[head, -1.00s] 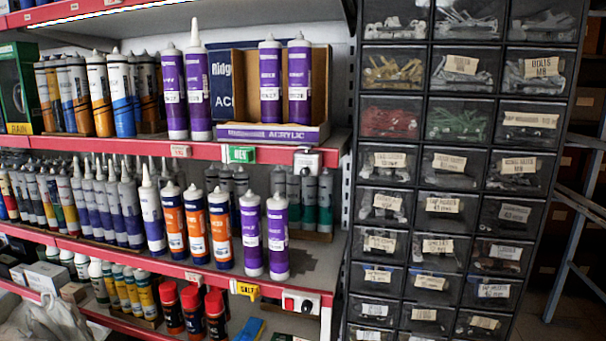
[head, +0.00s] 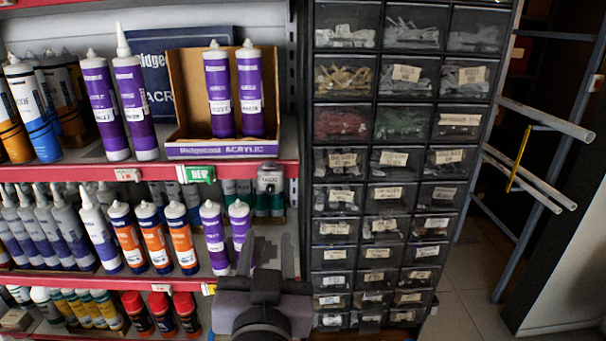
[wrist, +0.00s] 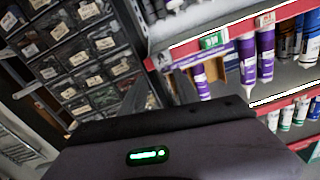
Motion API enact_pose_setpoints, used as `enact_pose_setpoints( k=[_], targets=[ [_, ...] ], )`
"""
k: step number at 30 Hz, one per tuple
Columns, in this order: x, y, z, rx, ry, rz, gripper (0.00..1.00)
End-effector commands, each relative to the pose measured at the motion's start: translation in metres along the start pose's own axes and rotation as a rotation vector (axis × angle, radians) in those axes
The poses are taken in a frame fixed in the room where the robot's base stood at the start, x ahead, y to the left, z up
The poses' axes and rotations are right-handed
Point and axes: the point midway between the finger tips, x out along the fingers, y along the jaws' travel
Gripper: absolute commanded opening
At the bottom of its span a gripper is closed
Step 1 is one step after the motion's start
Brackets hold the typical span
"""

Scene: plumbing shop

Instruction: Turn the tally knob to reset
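A small pale tally counter (head: 270,179) is fixed to the red front rail of the upper shelf, at its right end, right of the green tag. Its knob is too small to make out. In the head view my gripper (head: 267,252) is below the counter, apart from it, with its fingers pointing up. In the wrist view the two dark fingers of my gripper (wrist: 160,86) stand apart with nothing between them.
Purple tubes (head: 221,95) stand in a cardboard box on the upper shelf; more tubes (head: 213,238) stand on the lower shelf, near my gripper. A dark drawer cabinet (head: 390,160) stands close on the right. Open floor (head: 470,290) shows beyond it.

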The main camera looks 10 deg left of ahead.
Motion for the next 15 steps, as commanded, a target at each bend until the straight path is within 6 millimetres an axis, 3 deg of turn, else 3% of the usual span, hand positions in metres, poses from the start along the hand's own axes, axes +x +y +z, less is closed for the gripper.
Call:
enact_pose_setpoints(
  k=[3, 9, 15],
  targets=[
    [0.038, 0.001, -0.001, 0.001, 0.002, 0.006, 0.38],
    [0.096, 0.001, -0.001, 0.001, 0.001, 0.003, 0.38],
    [0.131, 0.001, -0.001, 0.003, 0.001, 0.000, 0.38]
  ],
)
